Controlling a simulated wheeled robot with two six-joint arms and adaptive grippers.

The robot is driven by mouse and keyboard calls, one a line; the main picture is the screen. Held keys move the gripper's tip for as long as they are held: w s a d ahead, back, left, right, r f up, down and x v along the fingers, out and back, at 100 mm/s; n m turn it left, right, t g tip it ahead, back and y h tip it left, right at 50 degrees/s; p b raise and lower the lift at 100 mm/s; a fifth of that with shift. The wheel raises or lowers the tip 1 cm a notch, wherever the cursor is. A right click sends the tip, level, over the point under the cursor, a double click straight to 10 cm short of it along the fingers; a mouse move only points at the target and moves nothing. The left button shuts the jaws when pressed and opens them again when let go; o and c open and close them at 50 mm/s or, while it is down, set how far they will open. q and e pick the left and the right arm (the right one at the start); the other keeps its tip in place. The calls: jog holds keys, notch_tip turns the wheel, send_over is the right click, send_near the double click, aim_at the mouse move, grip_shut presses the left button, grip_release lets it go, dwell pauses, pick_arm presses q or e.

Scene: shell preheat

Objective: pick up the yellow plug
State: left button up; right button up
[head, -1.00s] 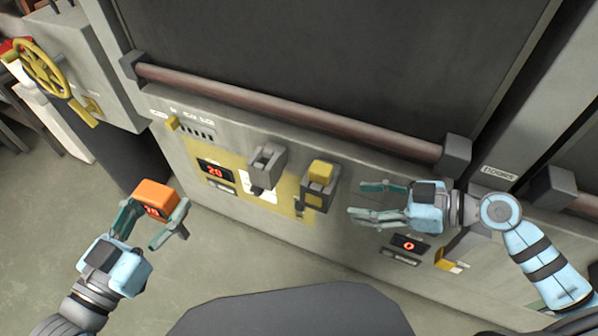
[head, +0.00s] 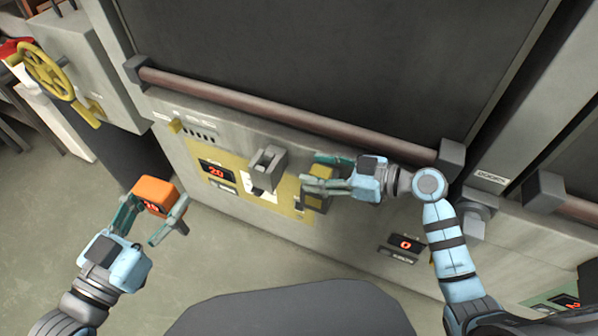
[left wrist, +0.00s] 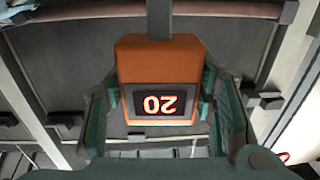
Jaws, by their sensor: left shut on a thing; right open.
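The yellow plug's place is on the yellow-backed panel in the head view, where my right gripper (head: 314,170) now covers it. The plug itself is mostly hidden by the fingers. Part of its holder (head: 317,204) shows just below the lower finger. My right gripper is open, its fingers pointing left across the holder; I cannot tell whether they touch the plug. My left gripper (head: 152,215) is shut on an orange box (head: 155,188) with a red display, held in the air in front of the panel. The box (left wrist: 158,60) also shows between the fingers in the left wrist view, reading 20 upside down.
A grey lever block (head: 266,166) stands on the panel left of the right gripper. A long brown bar (head: 290,112) runs above the panel. A red-digit display (head: 405,245) sits at the lower right. A yellow handwheel (head: 45,73) is at the far left.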

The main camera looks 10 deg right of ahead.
jog(key=shift+d+f, duration=0.1)
jog(key=c, duration=1)
grip_shut()
